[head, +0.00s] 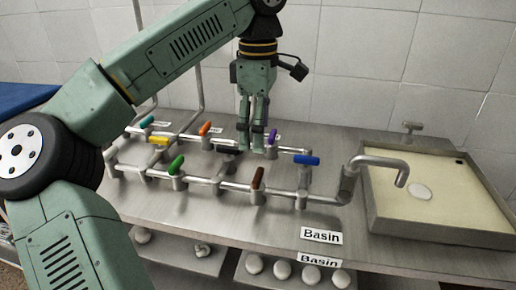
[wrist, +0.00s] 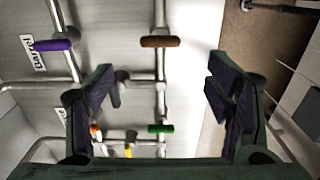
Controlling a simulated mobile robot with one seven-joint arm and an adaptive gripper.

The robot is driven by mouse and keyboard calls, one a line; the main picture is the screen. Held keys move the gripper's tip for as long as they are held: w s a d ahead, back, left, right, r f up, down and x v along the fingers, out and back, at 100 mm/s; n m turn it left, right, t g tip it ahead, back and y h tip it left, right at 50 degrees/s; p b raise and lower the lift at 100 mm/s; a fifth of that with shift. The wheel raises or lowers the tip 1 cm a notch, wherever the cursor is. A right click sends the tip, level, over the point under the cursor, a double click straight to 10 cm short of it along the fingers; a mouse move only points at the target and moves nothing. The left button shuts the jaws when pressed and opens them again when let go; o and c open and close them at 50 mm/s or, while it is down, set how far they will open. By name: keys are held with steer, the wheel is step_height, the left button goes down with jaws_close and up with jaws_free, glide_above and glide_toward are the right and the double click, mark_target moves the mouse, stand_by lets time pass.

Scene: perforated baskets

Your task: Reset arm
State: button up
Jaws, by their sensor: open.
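My gripper (head: 257,150) hangs from my arm over the pipework in the head view, pointing down. Its fingers are apart in the wrist view (wrist: 163,90), with nothing held between them. Below it is a grid of metal pipes with coloured valve handles. The brown handle (wrist: 158,41) and green handle (wrist: 161,128) show in the wrist view. I cannot tell whether the fingers touch anything.
A blue handle (head: 306,159) is near the spout (head: 385,163) over the basin (head: 377,220) at right. Orange (head: 204,128), yellow (head: 158,140) and teal (head: 147,121) handles stand left. A tiled wall (head: 400,60) is behind. The counter front by the Basin label (head: 321,235) is clear.

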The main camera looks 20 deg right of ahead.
steer(key=shift+r, duration=0.7)
